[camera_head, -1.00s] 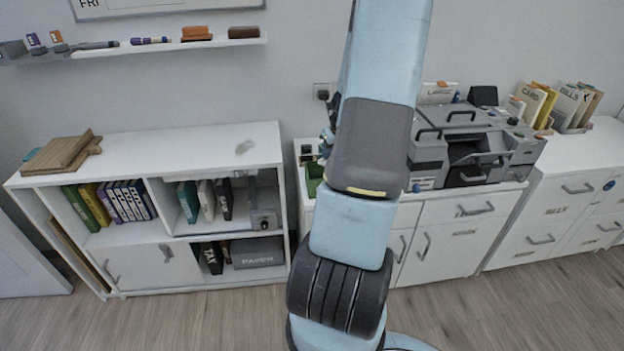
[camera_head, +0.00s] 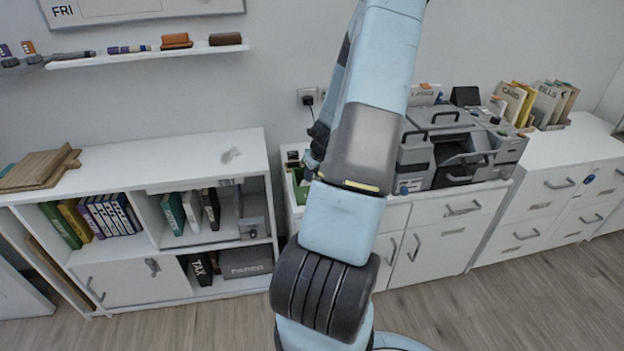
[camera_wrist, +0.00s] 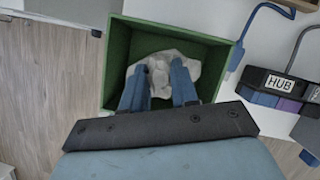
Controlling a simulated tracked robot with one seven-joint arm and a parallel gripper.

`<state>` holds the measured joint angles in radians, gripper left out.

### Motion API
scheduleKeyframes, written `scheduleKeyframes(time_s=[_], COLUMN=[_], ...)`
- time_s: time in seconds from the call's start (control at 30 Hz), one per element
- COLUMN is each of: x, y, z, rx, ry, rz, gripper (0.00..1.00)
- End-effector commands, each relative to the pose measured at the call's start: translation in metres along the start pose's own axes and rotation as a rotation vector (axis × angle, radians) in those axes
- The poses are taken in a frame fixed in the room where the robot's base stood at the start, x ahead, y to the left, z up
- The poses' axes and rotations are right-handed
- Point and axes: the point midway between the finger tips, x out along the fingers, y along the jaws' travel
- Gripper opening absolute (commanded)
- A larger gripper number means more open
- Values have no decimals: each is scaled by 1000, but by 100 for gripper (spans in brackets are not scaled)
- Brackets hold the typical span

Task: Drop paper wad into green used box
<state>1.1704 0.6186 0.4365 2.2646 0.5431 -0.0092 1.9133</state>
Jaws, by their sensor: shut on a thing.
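The green box (camera_wrist: 119,63) is open-topped and lies under my gripper in the wrist view. In the head view only a small part of the green box (camera_head: 301,190) shows, left of my arm. My gripper (camera_wrist: 161,76) has its two blue fingers shut on a white crumpled paper wad (camera_wrist: 160,62). The wad and fingertips appear within the outline of the box opening; their height above its floor is hard to tell. In the head view my arm hides the wad and the fingers.
A grey machine (camera_head: 455,150) stands on the cabinet right of my arm. A black block marked HUB (camera_wrist: 275,84) and a blue cable (camera_wrist: 243,30) are close right of the box. A white shelf unit (camera_head: 150,170) stands at the left, with a small grey patch on top.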

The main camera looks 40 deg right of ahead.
Motion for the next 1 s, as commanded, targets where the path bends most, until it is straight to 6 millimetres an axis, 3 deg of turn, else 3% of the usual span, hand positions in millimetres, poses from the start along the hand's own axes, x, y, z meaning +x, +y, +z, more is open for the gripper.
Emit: scheduleKeyframes(time_s=[0.2,1.0], x=[18,30], y=[0,0], z=[-8,-13], rx=[1,0], ry=[1,0], rz=[2,1], gripper=[0,0])
